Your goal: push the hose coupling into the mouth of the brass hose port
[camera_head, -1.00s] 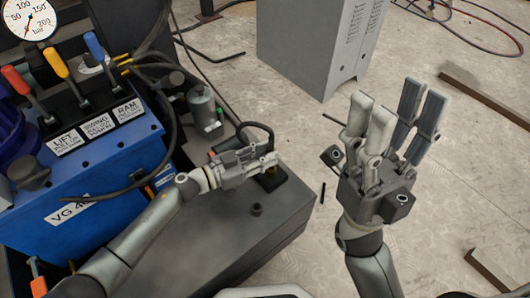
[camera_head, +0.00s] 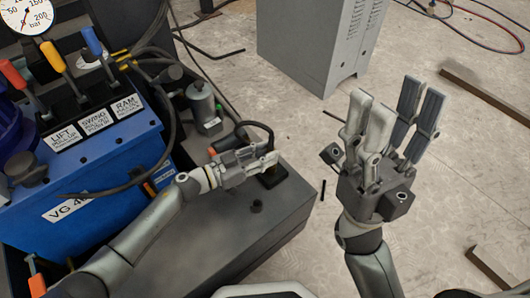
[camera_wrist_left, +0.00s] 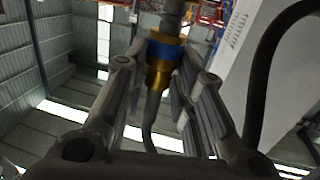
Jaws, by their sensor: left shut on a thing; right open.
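My left gripper (camera_head: 268,160) reaches in from the left, low over the grey box, and is shut on the hose coupling. The left wrist view shows the coupling (camera_wrist_left: 160,65) between the fingers as a brass body with a blue band. In the head view the fingers mostly hide it. A black hose (camera_head: 262,128) loops down to the gripper from behind. Just under the fingertips is a black block (camera_head: 273,179) on the box; a brass port mouth cannot be made out clearly there. My right gripper (camera_head: 392,120) is open, empty and pointing up, over the floor at right.
A blue lever unit (camera_head: 90,165) and a grey-green bottle (camera_head: 203,105) stand at left. A grey cabinet (camera_head: 310,50) stands behind. Steel angles (camera_head: 485,95) lie on the floor at right.

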